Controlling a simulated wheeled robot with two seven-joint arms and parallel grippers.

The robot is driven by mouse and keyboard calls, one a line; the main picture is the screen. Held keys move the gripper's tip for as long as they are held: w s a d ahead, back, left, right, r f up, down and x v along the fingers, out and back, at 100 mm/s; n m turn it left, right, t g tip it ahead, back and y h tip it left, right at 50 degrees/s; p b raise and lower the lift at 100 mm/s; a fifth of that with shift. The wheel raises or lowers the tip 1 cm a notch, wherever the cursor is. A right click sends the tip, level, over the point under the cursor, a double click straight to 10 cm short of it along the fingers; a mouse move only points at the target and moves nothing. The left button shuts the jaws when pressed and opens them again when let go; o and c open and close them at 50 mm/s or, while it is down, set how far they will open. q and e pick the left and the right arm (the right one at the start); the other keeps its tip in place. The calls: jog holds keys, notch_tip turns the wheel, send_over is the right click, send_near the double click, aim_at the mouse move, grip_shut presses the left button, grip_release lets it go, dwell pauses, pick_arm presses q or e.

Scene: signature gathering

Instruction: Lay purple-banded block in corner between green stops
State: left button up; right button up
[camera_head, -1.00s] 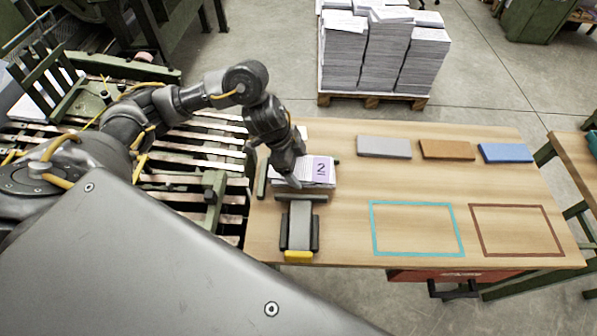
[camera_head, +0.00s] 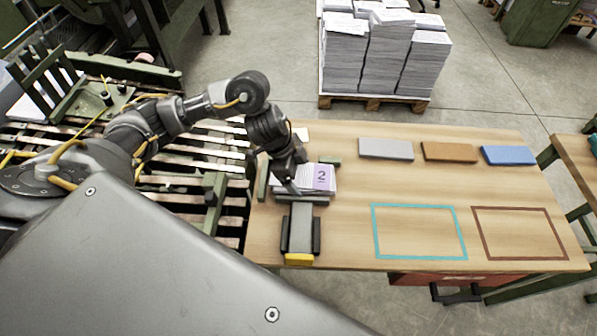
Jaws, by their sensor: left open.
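The purple-banded block (camera_head: 322,178) is a white stack of pages with a purple patch marked 2 at its right end. It lies on the table at the left, beside the green stops. One green stop (camera_head: 262,182) stands at its left and another short green stop (camera_head: 330,160) shows behind it. My left gripper (camera_head: 292,184) is open, pointing down over the left part of the block. The gripper hides that part, and I cannot tell whether it touches. My right gripper is not in view.
A grey-topped device with a yellow end (camera_head: 300,235) sits just in front of the block. Grey (camera_head: 386,149), brown (camera_head: 449,151) and blue (camera_head: 508,155) slabs lie at the back. Cyan (camera_head: 418,231) and brown (camera_head: 520,233) outlines mark clear table at the right.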

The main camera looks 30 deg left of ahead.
pick_arm(q)
jog(key=p+v, duration=0.2)
jog(key=v, duration=0.4)
jog(key=shift+r, duration=0.3)
jog(key=p+v, duration=0.1)
jog(key=v, duration=0.4)
jog(key=shift+a+r, duration=0.15)
jog(key=shift+r, duration=0.05)
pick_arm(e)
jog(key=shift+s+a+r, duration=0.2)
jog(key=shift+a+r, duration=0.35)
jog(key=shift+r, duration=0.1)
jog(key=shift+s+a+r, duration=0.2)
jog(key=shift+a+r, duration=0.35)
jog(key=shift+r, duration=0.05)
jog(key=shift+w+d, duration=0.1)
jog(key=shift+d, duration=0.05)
